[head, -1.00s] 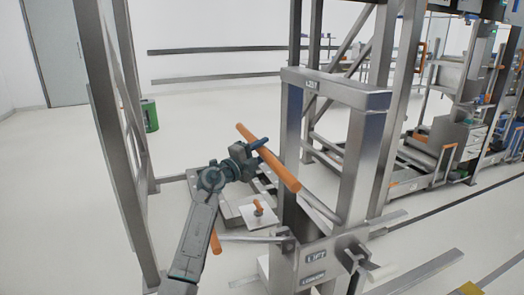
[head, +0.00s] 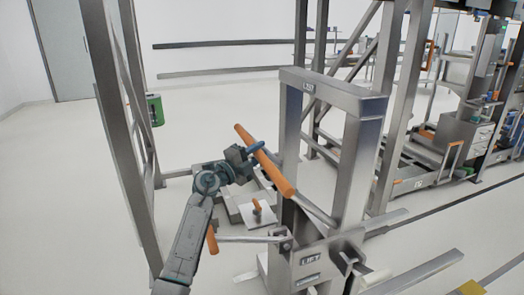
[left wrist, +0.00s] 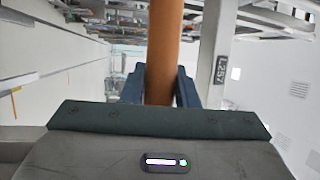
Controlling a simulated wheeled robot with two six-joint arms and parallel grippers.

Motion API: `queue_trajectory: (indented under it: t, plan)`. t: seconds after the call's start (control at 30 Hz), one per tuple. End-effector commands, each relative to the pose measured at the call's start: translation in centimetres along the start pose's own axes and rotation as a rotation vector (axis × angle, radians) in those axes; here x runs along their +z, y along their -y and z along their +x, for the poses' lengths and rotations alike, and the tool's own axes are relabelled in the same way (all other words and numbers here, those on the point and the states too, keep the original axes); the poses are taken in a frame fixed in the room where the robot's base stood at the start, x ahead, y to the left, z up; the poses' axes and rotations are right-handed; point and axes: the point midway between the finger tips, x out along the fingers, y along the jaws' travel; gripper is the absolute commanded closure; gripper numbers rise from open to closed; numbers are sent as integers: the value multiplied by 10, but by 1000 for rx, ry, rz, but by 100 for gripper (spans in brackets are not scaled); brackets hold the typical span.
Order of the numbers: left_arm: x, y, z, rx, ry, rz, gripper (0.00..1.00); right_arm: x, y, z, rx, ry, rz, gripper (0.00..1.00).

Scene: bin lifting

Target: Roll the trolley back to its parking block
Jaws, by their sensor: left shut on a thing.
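The trolley appears to be the upright steel frame (head: 345,160) with a LIFT panel, at the centre of the head view. Two grey rods with orange grips reach from it to the left. My left gripper (head: 254,150) is shut around the upper orange grip (head: 275,174). In the left wrist view, this grip (left wrist: 163,50) runs between the blue fingers (left wrist: 160,88). The lower orange grip (head: 212,239) is free, beside my left forearm. My right gripper is not in view. I cannot tell for sure which thing is the parking block.
A tall steel post (head: 121,130) stands close at the left of my left arm. A low grey platform with an orange knob (head: 257,206) lies behind the grips. A yellow piece (head: 470,288) shows at the lower right. Open floor (head: 60,210) lies left; racks stand right.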

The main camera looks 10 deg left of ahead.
Motion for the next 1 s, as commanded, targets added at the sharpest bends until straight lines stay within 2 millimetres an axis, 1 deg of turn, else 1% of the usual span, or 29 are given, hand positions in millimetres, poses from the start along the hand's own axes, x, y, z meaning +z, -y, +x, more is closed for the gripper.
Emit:
queue_trajectory:
  t: [0.03,0.13,0.17,0.23,0.27,0.5,0.63,0.77,1.0]
  plan:
    - [1,-4,-2,6,3,1,100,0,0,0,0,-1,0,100]
    - [1,-4,-2,7,3,1,100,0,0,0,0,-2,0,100]
    - [1,-4,-2,7,3,1,67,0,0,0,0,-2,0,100]
    - [1,-4,-1,6,2,1,53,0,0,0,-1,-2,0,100]
    - [1,-4,-1,6,2,1,51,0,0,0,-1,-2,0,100]
    - [0,-2,0,3,1,0,51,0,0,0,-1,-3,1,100]
    - [1,-3,-8,4,2,1,51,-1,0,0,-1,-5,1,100]
    - [1,-3,-28,5,3,3,51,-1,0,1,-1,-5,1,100]
    - [2,-3,-78,6,3,3,51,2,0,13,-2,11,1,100]
